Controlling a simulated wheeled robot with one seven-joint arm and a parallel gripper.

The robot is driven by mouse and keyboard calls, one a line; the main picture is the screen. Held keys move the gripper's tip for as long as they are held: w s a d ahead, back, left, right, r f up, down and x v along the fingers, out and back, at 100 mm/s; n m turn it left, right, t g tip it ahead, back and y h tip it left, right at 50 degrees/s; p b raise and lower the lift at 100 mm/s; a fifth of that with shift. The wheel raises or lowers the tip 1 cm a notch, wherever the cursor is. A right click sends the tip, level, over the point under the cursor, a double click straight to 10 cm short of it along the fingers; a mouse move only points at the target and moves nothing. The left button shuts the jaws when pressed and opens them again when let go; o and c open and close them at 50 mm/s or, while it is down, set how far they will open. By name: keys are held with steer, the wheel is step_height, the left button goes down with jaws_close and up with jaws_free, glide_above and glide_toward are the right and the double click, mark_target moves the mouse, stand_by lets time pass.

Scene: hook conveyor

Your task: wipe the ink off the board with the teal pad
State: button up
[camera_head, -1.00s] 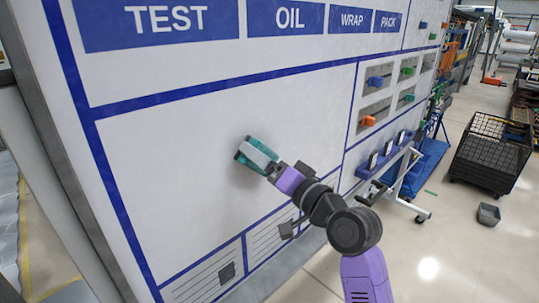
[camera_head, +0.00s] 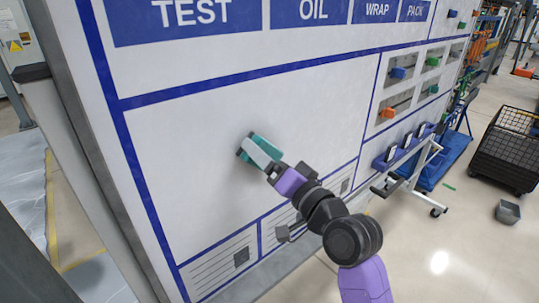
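The white board (camera_head: 190,145) with blue borders fills the middle of the head view. Its large panel looks bare and I see no clear ink mark; anything behind the pad and gripper is hidden. The teal pad (camera_head: 266,146) is at the end of my arm, at the board's face, with a soft shadow beside it. I cannot tell for sure whether it touches the board. My gripper (camera_head: 260,153) is shut on the pad, with its grey fingers along it.
Sliders with coloured knobs (camera_head: 397,73) and a blue shelf (camera_head: 400,148) are on the board's right side. A white wheeled stand (camera_head: 425,165), a black mesh cart (camera_head: 505,150) and a grey bin (camera_head: 508,212) are on the floor at right. The floor between is open.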

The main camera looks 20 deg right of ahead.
steer(key=shift+a, duration=0.3)
steer(key=d+v, duration=0.1)
steer(key=v, duration=0.5)
steer(key=shift+r, duration=0.25)
steer(key=shift+v, duration=1.4)
steer(key=shift+d+r, duration=0.15)
